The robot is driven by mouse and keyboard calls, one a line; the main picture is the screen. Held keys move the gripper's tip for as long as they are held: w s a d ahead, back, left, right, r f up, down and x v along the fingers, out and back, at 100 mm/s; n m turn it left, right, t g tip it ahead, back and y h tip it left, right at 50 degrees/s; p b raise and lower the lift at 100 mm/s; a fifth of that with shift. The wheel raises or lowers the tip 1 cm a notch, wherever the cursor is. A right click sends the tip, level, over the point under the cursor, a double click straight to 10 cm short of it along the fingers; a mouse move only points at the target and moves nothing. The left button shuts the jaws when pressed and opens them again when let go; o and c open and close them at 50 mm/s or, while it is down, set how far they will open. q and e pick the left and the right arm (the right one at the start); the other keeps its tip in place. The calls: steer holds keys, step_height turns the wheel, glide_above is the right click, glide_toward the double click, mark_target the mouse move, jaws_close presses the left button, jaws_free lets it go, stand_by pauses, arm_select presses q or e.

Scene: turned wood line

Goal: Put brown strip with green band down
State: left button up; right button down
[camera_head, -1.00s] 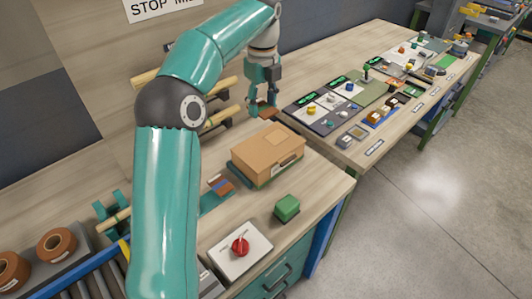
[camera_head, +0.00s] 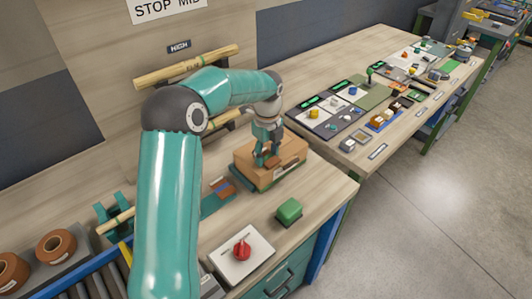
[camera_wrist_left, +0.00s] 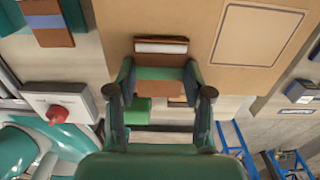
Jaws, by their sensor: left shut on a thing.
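My left gripper (camera_head: 267,155) is shut on the brown strip with green band. In the left wrist view the brown strip with green band (camera_wrist_left: 160,73) lies between the fingertips, with brown and a white patch beyond the green. The gripper and strip are over the cardboard box (camera_head: 290,160), which fills the top of the wrist view (camera_wrist_left: 215,50). I cannot tell whether the strip touches the box top. My right gripper is not in view.
A teal holder (camera_head: 212,205) with brown and blue strips stands left of the box. A green block (camera_head: 289,211) and a red knob on a white panel (camera_head: 241,250) are nearer the front. A wooden rod (camera_head: 190,66) is on the back wall. Bare tabletop lies behind the box.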

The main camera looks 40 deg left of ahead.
mark_target(267, 157)
arm_select(q)
steer(key=shift+f, duration=0.25)
steer(key=shift+s+d+f+b, duration=0.15)
steer(key=shift+s+f+b, duration=0.1)
steer(key=shift+f+b, duration=0.25)
steer(key=o, duration=0.5)
steer(key=shift+o, duration=1.3)
steer(key=shift+f, duration=0.15)
steer(key=shift+w, duration=0.15)
steer(key=shift+r, duration=0.2)
steer(key=shift+r+p, duration=0.25)
steer(key=shift+p, duration=0.05)
step_height(267, 157, up, 13)
steer(key=shift+w+f, duration=0.1)
steer(key=shift+w, duration=0.05)
